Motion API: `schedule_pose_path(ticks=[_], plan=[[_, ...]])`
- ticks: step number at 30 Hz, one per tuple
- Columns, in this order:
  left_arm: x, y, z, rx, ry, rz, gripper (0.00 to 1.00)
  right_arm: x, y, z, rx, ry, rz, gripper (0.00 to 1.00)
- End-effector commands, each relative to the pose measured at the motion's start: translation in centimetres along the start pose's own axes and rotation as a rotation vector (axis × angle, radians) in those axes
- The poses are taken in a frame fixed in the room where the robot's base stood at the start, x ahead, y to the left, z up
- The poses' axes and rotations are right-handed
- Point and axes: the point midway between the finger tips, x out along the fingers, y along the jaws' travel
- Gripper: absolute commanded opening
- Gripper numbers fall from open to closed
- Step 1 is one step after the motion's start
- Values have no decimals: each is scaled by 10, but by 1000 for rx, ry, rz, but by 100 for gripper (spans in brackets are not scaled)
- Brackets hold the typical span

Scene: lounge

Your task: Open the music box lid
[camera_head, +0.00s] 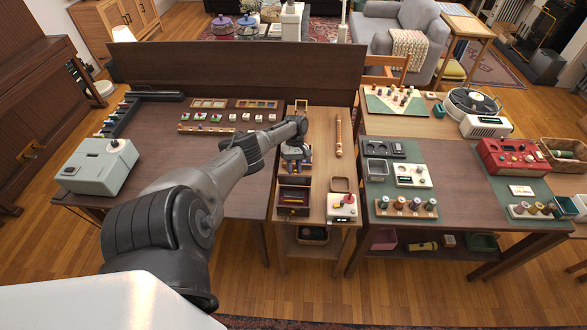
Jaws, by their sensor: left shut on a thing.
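A dark wooden box (293,211) with a reddish front stands near the front of the narrow middle table, and I take it to be the music box. A dark panel (294,181) shows just behind its front part; I cannot tell whether this is its lid or how far the lid is raised. My left arm reaches in from the left across the table. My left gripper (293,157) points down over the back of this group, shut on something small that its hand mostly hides. My right gripper is not in view.
A wooden stick-like piece (338,136) lies further back. The left table's front area (240,195) is clear. A grey-green machine (98,167) stands at far left.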

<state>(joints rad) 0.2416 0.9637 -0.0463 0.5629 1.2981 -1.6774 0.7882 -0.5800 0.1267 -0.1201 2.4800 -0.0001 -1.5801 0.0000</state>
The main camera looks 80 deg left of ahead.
Motion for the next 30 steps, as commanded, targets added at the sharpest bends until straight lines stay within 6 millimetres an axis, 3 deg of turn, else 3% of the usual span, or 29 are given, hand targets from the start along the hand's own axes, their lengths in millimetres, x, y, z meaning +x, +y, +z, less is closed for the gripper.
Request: schedule_pose_path(ticks=[10, 11, 18, 30], plan=[[0, 2, 0, 5, -15, 9, 0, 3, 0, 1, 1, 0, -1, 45], [0, 2, 0, 5, -15, 9, 24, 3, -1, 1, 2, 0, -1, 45], [-1, 0, 0, 4, -14, 6, 46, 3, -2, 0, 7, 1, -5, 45], [-6, -2, -2, 1, -11, 1, 46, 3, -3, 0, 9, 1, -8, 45]])
